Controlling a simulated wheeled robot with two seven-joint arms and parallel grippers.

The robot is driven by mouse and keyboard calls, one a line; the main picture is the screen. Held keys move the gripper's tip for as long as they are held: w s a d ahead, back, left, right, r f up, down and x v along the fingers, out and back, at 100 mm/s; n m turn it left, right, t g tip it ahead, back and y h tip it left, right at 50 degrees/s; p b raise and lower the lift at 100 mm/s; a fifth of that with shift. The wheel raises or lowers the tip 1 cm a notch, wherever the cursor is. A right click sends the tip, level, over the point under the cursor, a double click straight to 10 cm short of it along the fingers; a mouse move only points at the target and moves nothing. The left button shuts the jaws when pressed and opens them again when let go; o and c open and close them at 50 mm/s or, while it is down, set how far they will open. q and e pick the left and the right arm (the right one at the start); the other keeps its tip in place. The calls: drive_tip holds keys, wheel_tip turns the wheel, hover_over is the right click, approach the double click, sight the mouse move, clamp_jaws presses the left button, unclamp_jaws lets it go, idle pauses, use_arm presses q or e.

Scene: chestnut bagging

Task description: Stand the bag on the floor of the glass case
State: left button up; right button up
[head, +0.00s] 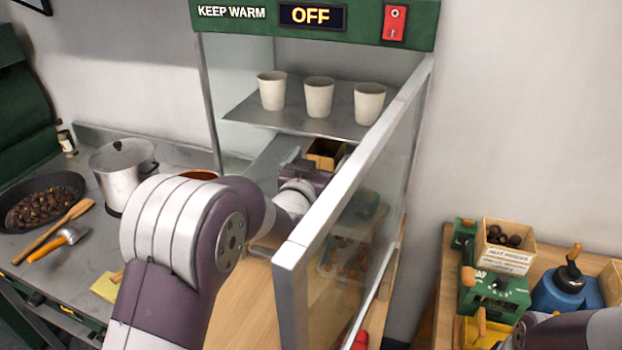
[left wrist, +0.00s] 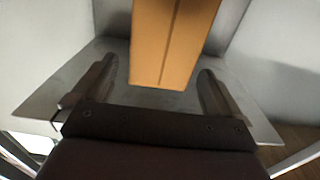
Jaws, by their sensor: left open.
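The brown paper bag (head: 325,153) is inside the glass case (head: 235,110), below the shelf with cups. In the left wrist view the bag (left wrist: 172,45) stands upright in front of my left gripper (left wrist: 160,92), on the grey case floor (left wrist: 60,82). The two fingers are spread wide and apart from the bag, with a gap on each side. In the head view my left gripper (head: 305,170) reaches into the case, partly hidden by my arm. Part of my right arm shows at the lower right; its gripper is not visible.
The glass door (head: 350,200) stands open just right of my left arm. A shelf (head: 300,115) with three white cups (head: 319,97) is above my gripper. A pan of chestnuts (head: 42,203) and a metal pot (head: 122,175) are at left. A side table (head: 450,250) with boxes is at right.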

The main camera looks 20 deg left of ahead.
use_arm(q)
drive_tip(key=s+f+g, duration=0.8)
drive_tip(key=s+f, duration=0.1)
drive_tip(key=s, duration=0.6)
drive_tip(key=s+f+g+b, duration=0.1)
drive_tip(key=s+f+g, duration=0.7)
drive_tip(key=s, duration=0.6)
wheel_tip(320, 180, down, 2)
drive_tip(key=shift+s+d+g+y, duration=0.25)
drive_tip(key=shift+s+g+y, duration=0.05)
drive_tip(key=shift+s+g, duration=0.1)
